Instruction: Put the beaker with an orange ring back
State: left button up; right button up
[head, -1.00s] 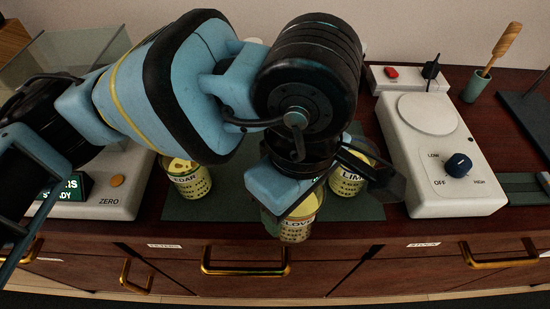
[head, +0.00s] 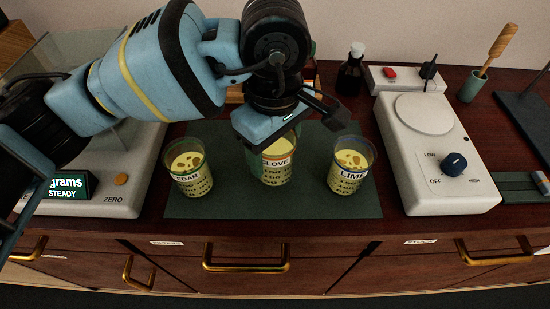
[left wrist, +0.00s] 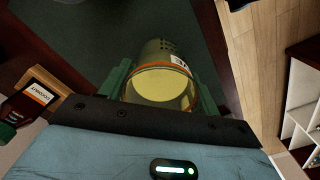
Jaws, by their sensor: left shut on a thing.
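The beaker labelled CLOVE (head: 277,170) holds yellow liquid and stands upright between two others. An orange band shows on it in the left wrist view (left wrist: 160,98). My left gripper (head: 274,148) reaches down over its rim and is shut on it, with a green finger on each side in the left wrist view (left wrist: 163,85). The gripper hides part of the rim. I cannot tell whether its base touches the dark green mat (head: 318,203). My right gripper is not in view.
The CEDAR beaker (head: 190,181) stands left on the mat and the LIME beaker (head: 349,176) right, both close by. A scale (head: 110,190) is at left, a hotplate (head: 430,150) at right. A dark bottle (head: 350,75) stands behind. The mat's front strip is clear.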

pick_arm(q)
notch_tip(320, 180, down, 3)
jog(key=shift+s, duration=0.1)
jog(key=shift+f, duration=0.15)
jog(key=shift+f, duration=0.15)
jog(key=o, duration=1.3)
jog(key=shift+c, duration=0.2)
jog(key=shift+r, duration=0.25)
notch_tip(320, 180, up, 12)
jog(key=shift+f, duration=0.15)
